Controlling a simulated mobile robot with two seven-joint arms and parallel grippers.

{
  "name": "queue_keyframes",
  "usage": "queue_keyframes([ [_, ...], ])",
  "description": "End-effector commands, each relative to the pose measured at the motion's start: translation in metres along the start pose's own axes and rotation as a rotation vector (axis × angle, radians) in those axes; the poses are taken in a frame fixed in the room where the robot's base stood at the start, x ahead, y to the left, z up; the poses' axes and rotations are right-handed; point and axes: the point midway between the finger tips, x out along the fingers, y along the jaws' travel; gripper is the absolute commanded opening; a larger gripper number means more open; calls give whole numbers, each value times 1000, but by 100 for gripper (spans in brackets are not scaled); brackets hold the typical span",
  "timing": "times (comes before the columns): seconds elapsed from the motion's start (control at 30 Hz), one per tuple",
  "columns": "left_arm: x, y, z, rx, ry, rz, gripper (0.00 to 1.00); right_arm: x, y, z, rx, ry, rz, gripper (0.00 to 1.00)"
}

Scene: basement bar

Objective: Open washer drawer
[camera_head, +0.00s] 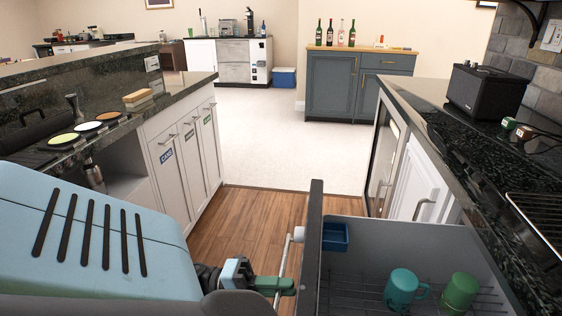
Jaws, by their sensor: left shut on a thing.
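The washer drawer (385,240) stands pulled out at the lower right, with its dark front panel (313,225) seen edge-on from above. A grey bar handle (286,250) runs along the outer face of the panel. My left gripper (280,285) comes in from the lower left and is shut on this handle. Inside the drawer are a wire rack, a teal mug (402,288), a green cup (460,291) and a small blue container (336,236). The drawer's near end is cut off by the frame. My right gripper is not in view.
A black stone counter (440,135) with a black speaker (486,90) runs along the right. A bar counter (170,100) over white labelled cabinets stands on the left. Wooden floor (235,225) lies clear between them. A blue-grey cabinet (340,90) with bottles stands behind.

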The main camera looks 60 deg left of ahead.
Motion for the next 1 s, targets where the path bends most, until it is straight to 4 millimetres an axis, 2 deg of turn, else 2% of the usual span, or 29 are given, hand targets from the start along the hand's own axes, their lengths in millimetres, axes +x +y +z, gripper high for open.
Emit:
queue_keyframes([
  [0.03, 0, 0, 0, 0, -1, -1, 14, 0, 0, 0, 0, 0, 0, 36],
  [0.17, 0, 0, 0, 0, -1, 0, 29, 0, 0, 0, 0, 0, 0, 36],
  [0.47, -2, 0, 0, 0, -1, 1, 29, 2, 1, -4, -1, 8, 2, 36],
  [0.57, -11, 1, 0, -2, -3, 4, 29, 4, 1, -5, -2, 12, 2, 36],
  [0.8, -49, 1, 0, -3, -4, 4, 29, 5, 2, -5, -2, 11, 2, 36],
  [1.0, -72, 1, 0, -2, -2, 1, 29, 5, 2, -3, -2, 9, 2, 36],
])
